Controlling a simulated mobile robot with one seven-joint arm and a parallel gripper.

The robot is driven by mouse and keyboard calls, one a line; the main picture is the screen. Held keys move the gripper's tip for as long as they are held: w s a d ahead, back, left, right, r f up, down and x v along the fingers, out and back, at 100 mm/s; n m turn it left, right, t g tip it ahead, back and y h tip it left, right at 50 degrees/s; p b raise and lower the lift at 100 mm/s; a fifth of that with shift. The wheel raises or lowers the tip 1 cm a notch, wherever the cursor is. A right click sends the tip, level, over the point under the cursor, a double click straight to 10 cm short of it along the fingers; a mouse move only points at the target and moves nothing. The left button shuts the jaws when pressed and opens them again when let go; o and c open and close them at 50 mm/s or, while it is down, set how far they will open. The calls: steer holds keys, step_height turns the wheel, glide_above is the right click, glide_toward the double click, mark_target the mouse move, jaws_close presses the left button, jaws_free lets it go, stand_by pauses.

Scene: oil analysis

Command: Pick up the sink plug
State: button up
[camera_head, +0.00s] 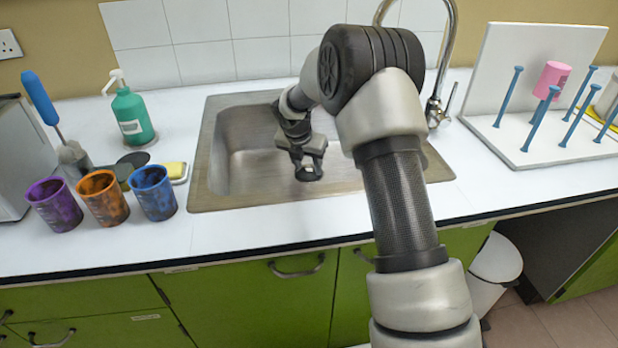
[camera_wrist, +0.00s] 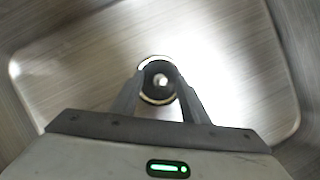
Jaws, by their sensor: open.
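The sink plug (camera_wrist: 160,97) looks like a dark round piece with a pale knob in its middle and a bright ring around it, at the bottom of the steel sink (camera_wrist: 70,75). My gripper (camera_wrist: 158,80) is open, with one finger on each side of the plug's knob in the wrist view. I cannot tell whether the fingers touch it. In the head view my gripper (camera_head: 308,170) reaches down into the sink (camera_head: 222,190), and the arm and fingers hide most of the plug and part of the basin.
Purple (camera_head: 55,206), orange (camera_head: 103,198) and blue (camera_head: 153,193) cups stand left of the sink, near a green soap bottle (camera_head: 132,118) and a yellow sponge (camera_head: 176,170). The tap (camera_head: 436,112) rises behind my arm. A white peg rack (camera_head: 520,140) stands right.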

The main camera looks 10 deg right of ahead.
mark_target(308, 170)
jaws_close()
steer(key=shift+r, duration=0.15)
step_height(308, 170, up, 10)
steer(key=p, duration=0.3)
